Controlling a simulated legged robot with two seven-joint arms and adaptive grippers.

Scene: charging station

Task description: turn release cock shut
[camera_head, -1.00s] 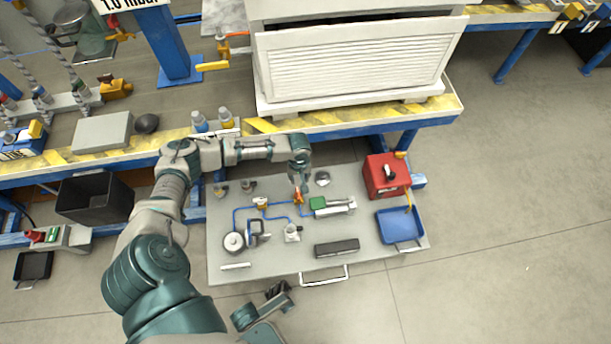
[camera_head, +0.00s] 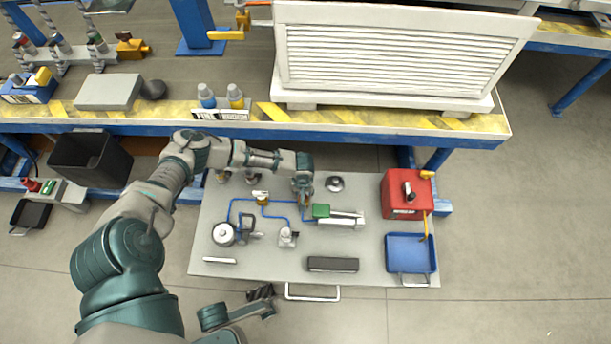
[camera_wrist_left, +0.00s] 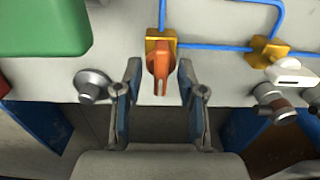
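The cock with an orange handle (camera_wrist_left: 160,66) sits on a brass body on the blue line, seen in the left wrist view. Its handle points toward my gripper. My left gripper (camera_wrist_left: 158,84) is open, with one finger on each side of the handle and a gap visible on both sides. In the head view my left gripper (camera_head: 304,200) is over the panel (camera_head: 375,190) and mostly hides this cock. A second brass valve with a white handle (camera_wrist_left: 288,72) is at the right of the wrist view. My right gripper (camera_head: 262,292) hangs below the panel's front edge; its opening is unclear.
A green block (camera_head: 321,211) lies just right of the cock. A red box (camera_head: 407,196) and a blue tray (camera_head: 411,253) are on the panel's right. A gauge (camera_head: 223,234) is at left. The workbench edge (camera_head: 360,122) runs behind the panel.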

